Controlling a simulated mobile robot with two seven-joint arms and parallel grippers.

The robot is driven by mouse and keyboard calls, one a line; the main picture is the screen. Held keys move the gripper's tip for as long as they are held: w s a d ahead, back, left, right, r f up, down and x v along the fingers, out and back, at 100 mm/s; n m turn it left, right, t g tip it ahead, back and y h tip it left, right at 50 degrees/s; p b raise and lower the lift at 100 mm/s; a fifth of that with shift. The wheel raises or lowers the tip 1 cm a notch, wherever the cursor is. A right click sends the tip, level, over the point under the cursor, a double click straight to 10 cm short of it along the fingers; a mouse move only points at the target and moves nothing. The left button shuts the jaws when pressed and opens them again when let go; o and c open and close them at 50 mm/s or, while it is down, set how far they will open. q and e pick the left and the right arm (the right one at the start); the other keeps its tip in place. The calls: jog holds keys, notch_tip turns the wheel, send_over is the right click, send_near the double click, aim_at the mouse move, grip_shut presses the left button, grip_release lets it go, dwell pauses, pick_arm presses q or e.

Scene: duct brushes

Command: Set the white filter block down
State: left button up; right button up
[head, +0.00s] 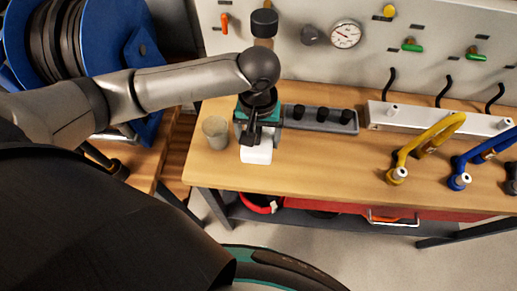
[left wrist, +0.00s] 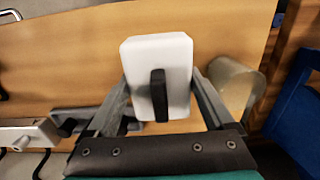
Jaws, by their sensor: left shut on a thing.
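The white filter block (head: 256,154) is held at the left part of the wooden workbench, below my left gripper (head: 257,134) in the head view. In the left wrist view the block (left wrist: 140,62) shows its white face with a black strip (left wrist: 159,95) along it. The two grey fingers of my left gripper (left wrist: 160,103) lie on either side of the block, and the gripper is shut on it. I cannot tell whether the block's underside touches the bench. My right gripper is not in view.
A beige cup (head: 215,133) stands close left of the block. A grey tray with black knobs (head: 322,119) lies behind and to the right. A white hook rail (head: 440,118), a yellow handle (head: 430,140) and a blue handle (head: 480,155) are farther right. The bench (head: 320,165) between is clear.

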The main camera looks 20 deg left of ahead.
aim_at(259, 149)
pick_arm(q)
jog(key=shift+f+b, duration=0.6)
jog(key=shift+f, duration=2)
jog(key=shift+f, duration=0.15)
jog(key=o, duration=1.1)
